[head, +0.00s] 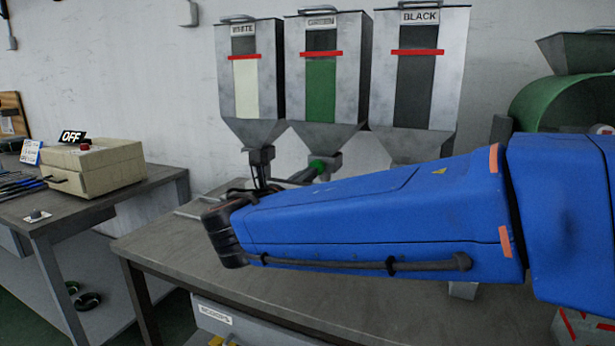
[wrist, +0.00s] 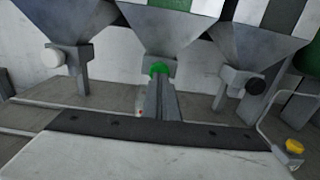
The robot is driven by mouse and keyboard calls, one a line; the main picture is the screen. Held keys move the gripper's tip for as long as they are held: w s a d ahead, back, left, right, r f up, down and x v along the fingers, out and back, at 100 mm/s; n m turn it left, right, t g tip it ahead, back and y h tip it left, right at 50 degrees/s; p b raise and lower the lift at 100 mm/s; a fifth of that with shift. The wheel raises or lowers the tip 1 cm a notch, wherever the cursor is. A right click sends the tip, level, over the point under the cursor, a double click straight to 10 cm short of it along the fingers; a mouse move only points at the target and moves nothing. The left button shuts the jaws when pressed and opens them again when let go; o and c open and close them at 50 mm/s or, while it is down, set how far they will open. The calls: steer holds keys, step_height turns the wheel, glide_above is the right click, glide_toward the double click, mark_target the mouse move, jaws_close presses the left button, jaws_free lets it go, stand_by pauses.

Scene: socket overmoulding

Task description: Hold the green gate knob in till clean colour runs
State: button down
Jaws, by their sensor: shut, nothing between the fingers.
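The green gate knob (wrist: 158,68) sits under the middle hopper, between a white knob (wrist: 53,58) and a black knob (wrist: 255,86). It also shows in the head view (head: 319,164), past my blue arm. My gripper (wrist: 161,80) is shut with nothing in it, and its tips point at the green knob. The tips overlap the lower edge of the knob and look to be at its face. I cannot tell whether the knob is pushed in. The green hopper (head: 322,82) shows a green fill below a red mark. No running colour is clearly visible.
The white hopper (head: 250,75) and black hopper (head: 419,70) flank the green one. A yellow button (wrist: 294,146) is at the right in the wrist view. A box with an OFF sign (head: 95,165) stands on the left bench. My arm hides much of the middle bench.

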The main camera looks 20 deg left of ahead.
steer(key=s+a, duration=0.1)
steer(key=s, duration=0.9)
steer(key=shift+s, duration=0.2)
stand_by(1.2)
